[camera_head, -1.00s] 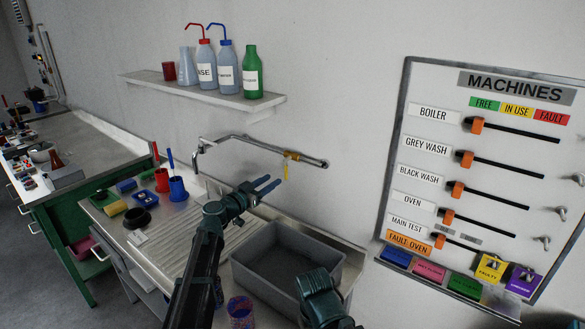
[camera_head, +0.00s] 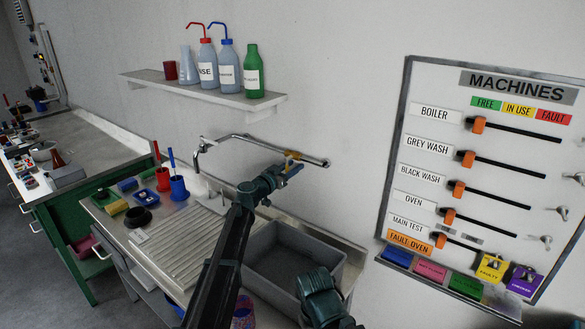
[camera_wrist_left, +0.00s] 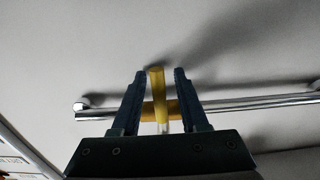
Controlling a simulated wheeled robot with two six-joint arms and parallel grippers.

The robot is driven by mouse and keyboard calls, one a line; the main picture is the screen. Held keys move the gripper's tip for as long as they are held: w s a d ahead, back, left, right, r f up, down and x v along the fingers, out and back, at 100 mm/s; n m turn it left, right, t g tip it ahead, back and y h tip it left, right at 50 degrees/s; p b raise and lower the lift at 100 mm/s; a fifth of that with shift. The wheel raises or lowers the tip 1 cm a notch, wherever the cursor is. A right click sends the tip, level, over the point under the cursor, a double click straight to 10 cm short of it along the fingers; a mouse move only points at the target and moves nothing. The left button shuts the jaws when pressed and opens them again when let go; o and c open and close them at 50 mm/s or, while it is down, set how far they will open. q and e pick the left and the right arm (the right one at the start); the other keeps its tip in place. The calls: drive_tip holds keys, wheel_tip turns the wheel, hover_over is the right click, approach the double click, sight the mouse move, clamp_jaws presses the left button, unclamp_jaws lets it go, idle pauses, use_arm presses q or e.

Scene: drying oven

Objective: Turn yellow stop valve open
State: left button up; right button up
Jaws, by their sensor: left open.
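The yellow stop valve (camera_head: 292,155) sits on a chrome pipe (camera_head: 250,142) fixed to the wall above the sink. In the left wrist view the yellow valve handle (camera_wrist_left: 157,90) stands upright between the two fingers. My left gripper (camera_head: 290,170) is open, with a finger on each side of the handle (camera_wrist_left: 157,80); a small gap shows on both sides. In the head view its fingers partly cover the lower part of the valve. A dark green part of my other arm (camera_head: 320,295) shows at the bottom, but its fingers cannot be made out.
A grey sink basin (camera_head: 335,272) lies below the pipe. A shelf (camera_head: 200,92) with bottles hangs above left. Blue (camera_head: 179,186) and red cups stand on the left counter. A machines board (camera_head: 490,130) hangs on the right wall.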

use_arm(q)
clamp_jaws()
idle(1.4)
